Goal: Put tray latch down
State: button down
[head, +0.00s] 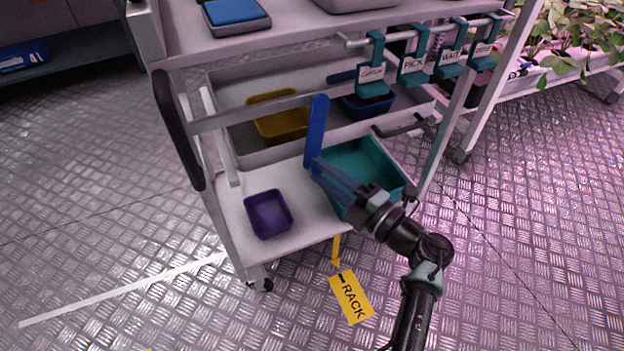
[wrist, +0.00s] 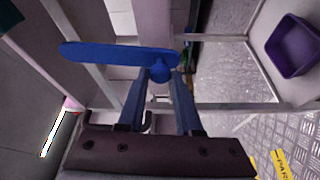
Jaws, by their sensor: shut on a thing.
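The tray latch (head: 317,125) is a blue bar with rounded ends. In the head view it stands nearly upright at the front of the cart, its top end near the middle shelf's front rail. My gripper (head: 318,168) reaches it from the lower right and is at its lower end. In the wrist view the latch (wrist: 115,53) lies across the picture, with a round blue knob below its right part. My gripper (wrist: 159,80) is shut on this knob, one blue finger on each side. The latch's mounting is hidden.
A purple tray (head: 268,214) and a teal tray (head: 368,160) stand on the cart's lower shelf, the teal one partly behind my arm. A yellow tray (head: 280,122) sits above. The floor at left is clear.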

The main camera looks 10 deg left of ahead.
jog(key=shift+w+d+f+n+g, duration=0.1)
jog(key=shift+w+d+n+g, duration=0.3)
jog(key=shift+d+n, duration=0.4)
jog(key=shift+w+h, duration=0.1)
jog(key=shift+h, duration=0.2)
jog(key=c, duration=0.6)
grip_release()
jog(key=shift+f+p+v, duration=0.2)
jog(key=shift+p+v, duration=1.6)
jog(key=shift+v, duration=4.7)
jog(key=shift+r, duration=0.15)
